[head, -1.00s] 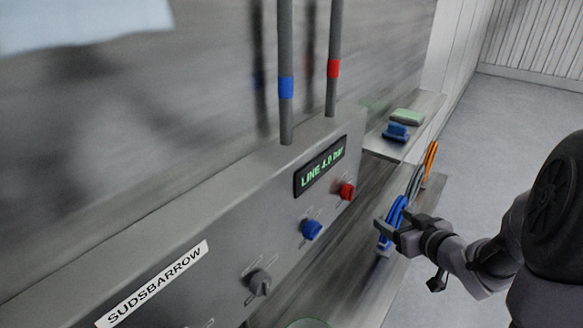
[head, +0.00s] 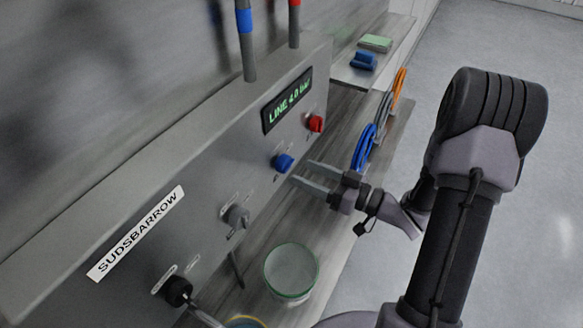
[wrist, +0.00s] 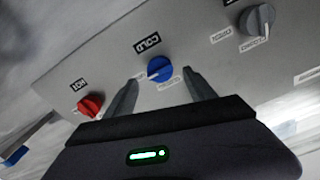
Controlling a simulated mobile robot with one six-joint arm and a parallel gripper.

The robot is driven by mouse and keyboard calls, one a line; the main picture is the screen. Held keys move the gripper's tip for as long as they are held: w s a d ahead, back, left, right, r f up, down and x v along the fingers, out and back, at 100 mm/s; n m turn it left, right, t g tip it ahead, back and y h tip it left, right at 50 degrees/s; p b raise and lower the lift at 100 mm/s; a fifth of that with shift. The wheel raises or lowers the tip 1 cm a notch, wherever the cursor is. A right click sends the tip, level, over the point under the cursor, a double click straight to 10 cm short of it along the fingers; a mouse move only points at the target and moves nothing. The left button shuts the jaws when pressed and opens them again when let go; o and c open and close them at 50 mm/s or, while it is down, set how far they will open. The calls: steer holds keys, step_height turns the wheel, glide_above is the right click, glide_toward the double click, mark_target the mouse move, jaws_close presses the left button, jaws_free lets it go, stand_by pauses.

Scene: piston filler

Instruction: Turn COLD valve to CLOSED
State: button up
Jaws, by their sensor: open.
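The COLD valve is a blue knob (head: 283,162) on the front of the grey panel (head: 150,160). It also shows in the wrist view (wrist: 160,69), under a COLD label (wrist: 147,43), with small position labels beside it too blurred to read surely. My gripper (head: 300,173) is open and empty, its fingers pointing at the panel just right of the blue knob in the head view. In the wrist view the blue knob appears between the two fingertips (wrist: 160,82); I see no clear contact.
A red knob (head: 315,123) sits beyond the blue one, and a grey knob (head: 237,215) and a black knob (head: 177,290) nearer. A green-rimmed container (head: 291,270) stands on the shelf below. Blue, grey and orange hose coils (head: 366,146) hang along the shelf's right edge.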

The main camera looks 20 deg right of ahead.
mark_target(287, 166)
steer(key=x, duration=0.5)
steer(key=c, duration=1.4)
